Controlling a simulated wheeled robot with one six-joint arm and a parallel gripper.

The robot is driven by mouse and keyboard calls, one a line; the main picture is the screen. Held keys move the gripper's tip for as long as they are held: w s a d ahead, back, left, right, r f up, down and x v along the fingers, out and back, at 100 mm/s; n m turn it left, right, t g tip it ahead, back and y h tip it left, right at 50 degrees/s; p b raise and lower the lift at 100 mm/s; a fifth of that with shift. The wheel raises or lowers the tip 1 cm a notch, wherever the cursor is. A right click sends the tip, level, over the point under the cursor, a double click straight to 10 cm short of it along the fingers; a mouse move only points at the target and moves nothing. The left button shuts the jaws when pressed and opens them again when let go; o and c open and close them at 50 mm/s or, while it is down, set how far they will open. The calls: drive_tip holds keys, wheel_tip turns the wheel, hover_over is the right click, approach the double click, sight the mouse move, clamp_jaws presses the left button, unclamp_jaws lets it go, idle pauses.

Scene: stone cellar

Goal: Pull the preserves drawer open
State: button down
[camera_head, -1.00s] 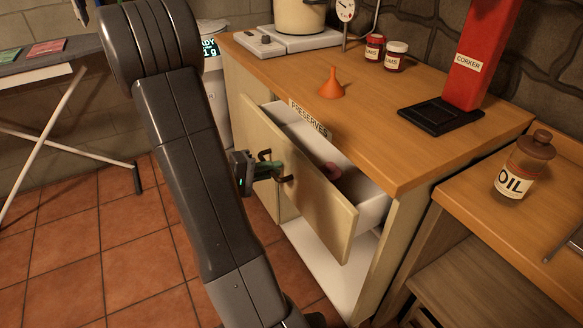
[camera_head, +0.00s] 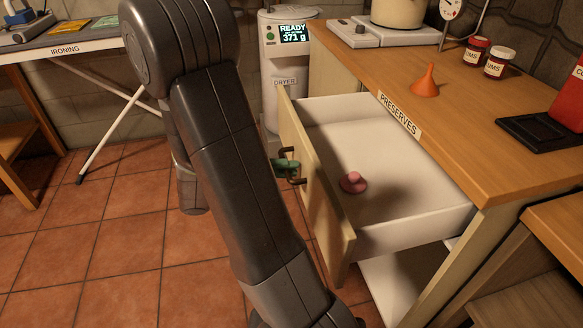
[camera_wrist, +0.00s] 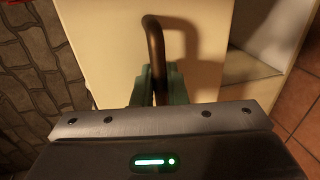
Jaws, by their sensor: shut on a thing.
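The preserves drawer (camera_head: 420,217) is pulled well out of the wooden counter, under the "PRESERVES" label (camera_head: 398,114). Its cream front (camera_head: 318,190) faces left. Its white inside is visible, with a small pink object (camera_head: 353,182) lying on the bottom near the front. My gripper (camera_head: 286,166) is at the front's dark handle (camera_head: 296,180). In the wrist view the green fingers (camera_wrist: 158,88) are shut around the dark curved handle (camera_wrist: 154,40), against the cream front. My arm hides part of the floor and the gripper's body in the head view.
On the counter (camera_head: 470,135) stand an orange funnel (camera_head: 426,84), two jars (camera_head: 485,57), a scale with a pot and a black-based red corker. A dryer (camera_head: 280,70) stands behind. An ironing board (camera_head: 75,47) is at the left. The tiled floor (camera_head: 110,250) left of my arm is clear.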

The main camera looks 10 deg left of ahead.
drive_tip(key=c, duration=1.8)
unclamp_jaws()
drive_tip(key=p+v, duration=0.2)
drive_tip(key=v, duration=1.1)
drive_tip(key=shift+s+a, duration=0.1)
drive_tip(key=shift+a, duration=0.3)
drive_tip(key=b+x, duration=0.2)
drive_tip(key=x, duration=1.2)
drive_tip(key=shift+d+r, duration=0.1)
